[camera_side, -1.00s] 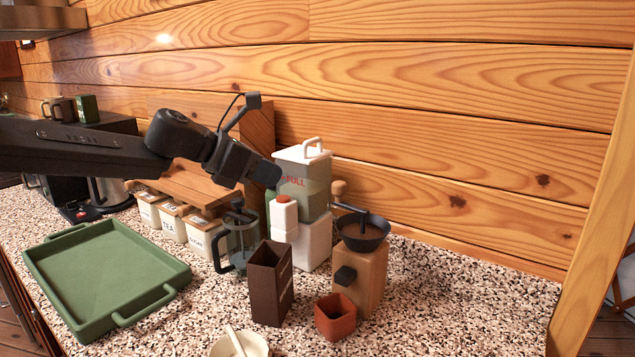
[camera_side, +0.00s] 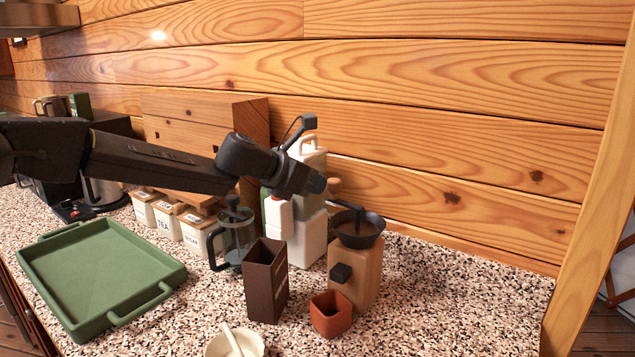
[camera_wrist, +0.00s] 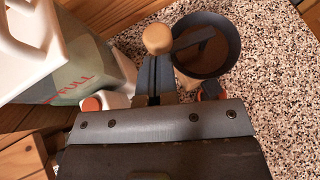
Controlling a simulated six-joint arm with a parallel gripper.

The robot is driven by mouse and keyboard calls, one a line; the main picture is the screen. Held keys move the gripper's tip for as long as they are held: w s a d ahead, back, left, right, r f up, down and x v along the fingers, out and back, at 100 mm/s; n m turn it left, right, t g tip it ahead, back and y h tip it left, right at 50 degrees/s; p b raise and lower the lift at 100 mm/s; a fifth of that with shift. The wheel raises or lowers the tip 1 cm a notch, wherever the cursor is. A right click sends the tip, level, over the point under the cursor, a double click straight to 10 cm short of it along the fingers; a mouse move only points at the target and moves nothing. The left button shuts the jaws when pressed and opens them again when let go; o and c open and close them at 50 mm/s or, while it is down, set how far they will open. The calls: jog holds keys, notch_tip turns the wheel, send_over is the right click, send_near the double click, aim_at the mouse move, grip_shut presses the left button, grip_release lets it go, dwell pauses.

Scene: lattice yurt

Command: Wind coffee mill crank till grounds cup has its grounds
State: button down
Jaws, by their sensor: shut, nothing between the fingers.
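The coffee mill (camera_side: 368,275) stands upright on the counter, a wooden body under a dark round hopper (camera_side: 357,240). Its crank (camera_side: 348,206) ends in a wooden knob (camera_side: 334,184), pointing toward the back left. In the wrist view, the knob (camera_wrist: 157,38) is just beyond the fingertips of my gripper (camera_wrist: 155,70), beside the hopper (camera_wrist: 228,60). My gripper (camera_side: 322,184) is shut and empty, close to the knob; I cannot tell whether it touches. The red-brown grounds cup (camera_side: 331,316) sits before the mill; its contents are unclear.
A white canister marked FULL (camera_wrist: 95,65) stands close left of my gripper. A white bottle with an orange cap (camera_side: 278,217), a dark brown open box (camera_side: 266,283) and a French press (camera_side: 236,232) crowd the left. A green tray (camera_side: 100,322) lies farther left. Counter right of the mill is clear.

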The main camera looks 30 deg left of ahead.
jog(key=shift+w+d, duration=0.1)
jog(key=shift+w, duration=0.25)
jog(key=shift+w+m+h, duration=0.3)
jog(key=shift+w+m, duration=0.05)
jog(key=shift+m, duration=0.05)
jog(key=shift+w+a+m+g+h, duration=0.15)
jog(key=shift+w+m+g+h, duration=0.35)
jog(key=shift+w, duration=0.4)
jog(key=shift+w+a+m+g+h, duration=0.15)
jog(key=shift+w+m+g+h, duration=0.15)
jog(key=shift+w+m+h, duration=0.5)
jog(key=shift+w, duration=0.2)
